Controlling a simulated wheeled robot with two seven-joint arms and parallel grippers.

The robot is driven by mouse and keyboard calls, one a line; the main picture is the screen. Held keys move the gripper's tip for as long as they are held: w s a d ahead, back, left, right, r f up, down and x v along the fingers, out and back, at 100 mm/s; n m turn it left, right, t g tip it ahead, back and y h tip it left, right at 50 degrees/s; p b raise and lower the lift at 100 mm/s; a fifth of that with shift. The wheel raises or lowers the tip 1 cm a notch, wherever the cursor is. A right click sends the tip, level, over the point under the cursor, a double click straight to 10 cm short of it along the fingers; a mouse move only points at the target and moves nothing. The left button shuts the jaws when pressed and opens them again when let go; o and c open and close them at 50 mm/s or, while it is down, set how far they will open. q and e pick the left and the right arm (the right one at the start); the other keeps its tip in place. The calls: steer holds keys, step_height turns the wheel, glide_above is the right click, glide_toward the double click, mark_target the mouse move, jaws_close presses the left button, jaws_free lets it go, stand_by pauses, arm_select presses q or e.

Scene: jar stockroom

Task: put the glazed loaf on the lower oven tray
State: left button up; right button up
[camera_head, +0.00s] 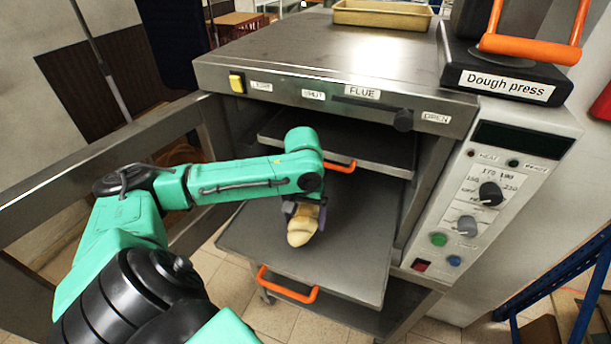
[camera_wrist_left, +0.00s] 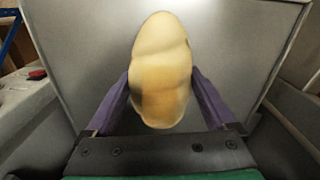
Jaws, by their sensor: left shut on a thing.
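The glazed loaf (camera_head: 302,227) is pale golden and oval. My left gripper (camera_head: 304,207) is shut on it, over the lower oven tray (camera_head: 349,261). In the left wrist view the loaf (camera_wrist_left: 161,72) sits between the two purple fingers of my left gripper (camera_wrist_left: 161,95), with the grey tray surface (camera_wrist_left: 240,50) behind it. I cannot tell whether the loaf touches the tray. The lower tray is pulled out of the oven and has an orange handle (camera_head: 286,286) at its front. My right gripper is not in view.
The upper tray (camera_head: 375,153), with its own orange handle, sits further in, above the lower one. The oven door (camera_head: 95,152) stands open at the left. The control panel (camera_head: 486,200) is at the right. The lower tray around the loaf looks bare.

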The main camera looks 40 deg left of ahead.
mark_target(305, 212)
arm_select(q)
steer(key=f, duration=0.5)
steer(key=shift+w+a+p, duration=0.15)
steer(key=shift+w+p, duration=0.15)
steer(key=shift+s+f, duration=0.1)
steer(key=shift+f, duration=0.1)
steer(key=shift+s, duration=0.1)
steer(key=o, duration=1.3)
steer(key=shift+f, duration=0.15)
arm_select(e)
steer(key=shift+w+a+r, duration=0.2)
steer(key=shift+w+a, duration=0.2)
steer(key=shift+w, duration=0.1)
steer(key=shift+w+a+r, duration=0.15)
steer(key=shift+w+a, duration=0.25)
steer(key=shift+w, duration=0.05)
arm_select(q)
step_height(305, 212, up, 12)
steer(key=shift+r+b, duration=0.2)
steer(key=shift+b, duration=0.9)
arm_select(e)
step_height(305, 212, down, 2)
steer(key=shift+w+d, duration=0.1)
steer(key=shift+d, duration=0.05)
